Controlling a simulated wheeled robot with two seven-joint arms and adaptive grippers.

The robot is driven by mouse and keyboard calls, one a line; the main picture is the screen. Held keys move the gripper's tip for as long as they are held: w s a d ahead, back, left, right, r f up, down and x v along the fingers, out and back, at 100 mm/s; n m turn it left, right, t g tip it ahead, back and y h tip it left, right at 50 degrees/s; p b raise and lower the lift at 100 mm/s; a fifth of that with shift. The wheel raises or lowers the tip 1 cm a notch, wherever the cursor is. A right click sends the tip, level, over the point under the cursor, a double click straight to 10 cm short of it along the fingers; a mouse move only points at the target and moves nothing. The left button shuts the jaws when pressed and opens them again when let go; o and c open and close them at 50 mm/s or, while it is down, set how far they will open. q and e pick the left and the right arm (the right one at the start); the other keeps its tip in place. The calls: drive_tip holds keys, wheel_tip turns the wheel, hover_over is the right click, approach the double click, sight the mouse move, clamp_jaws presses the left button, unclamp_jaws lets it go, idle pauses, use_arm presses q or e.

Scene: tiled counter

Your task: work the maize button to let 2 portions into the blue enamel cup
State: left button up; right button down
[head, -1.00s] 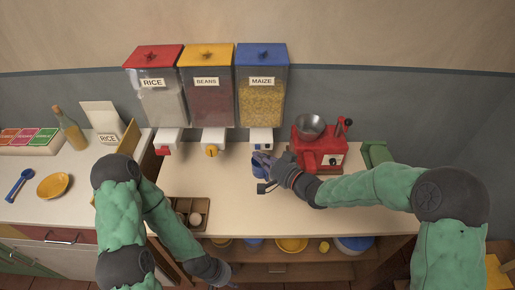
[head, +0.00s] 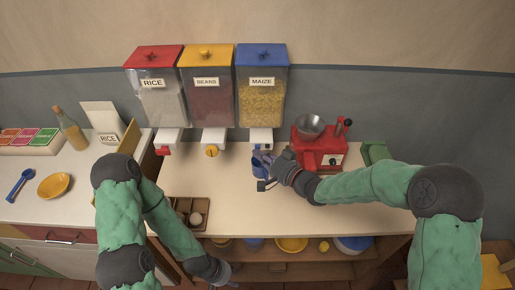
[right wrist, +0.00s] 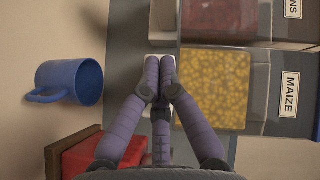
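The maize dispenser (head: 262,103) has a blue lid and yellow grain, and hangs at the right of three dispensers. Its white spout (head: 261,135) is below; its button is hidden behind my fingers. My right gripper (head: 264,158) is at the spout's front. In the right wrist view its fingers (right wrist: 160,68) are together with nothing seen between them, the tips against or just before the spout. The blue enamel cup (right wrist: 72,83) stands upright below the spout, apart from the fingers; in the head view it is partly hidden (head: 257,170). My left gripper (head: 222,275) is low at the counter's front, its fingers unclear.
A red grinder (head: 318,155) with a metal bowl stands right of the cup, close to my right arm. The beans spout (head: 213,137) and rice spout (head: 168,137) are to the left. A wooden box with eggs (head: 183,205) sits at the counter's front left. The middle counter is clear.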

drive_tip(key=shift+w, duration=0.45)
idle(0.5)
drive_tip(key=shift+s, duration=0.9)
drive_tip(key=s+p, duration=0.1)
drive_tip(key=s, duration=0.4)
idle(0.5)
idle(1.8)
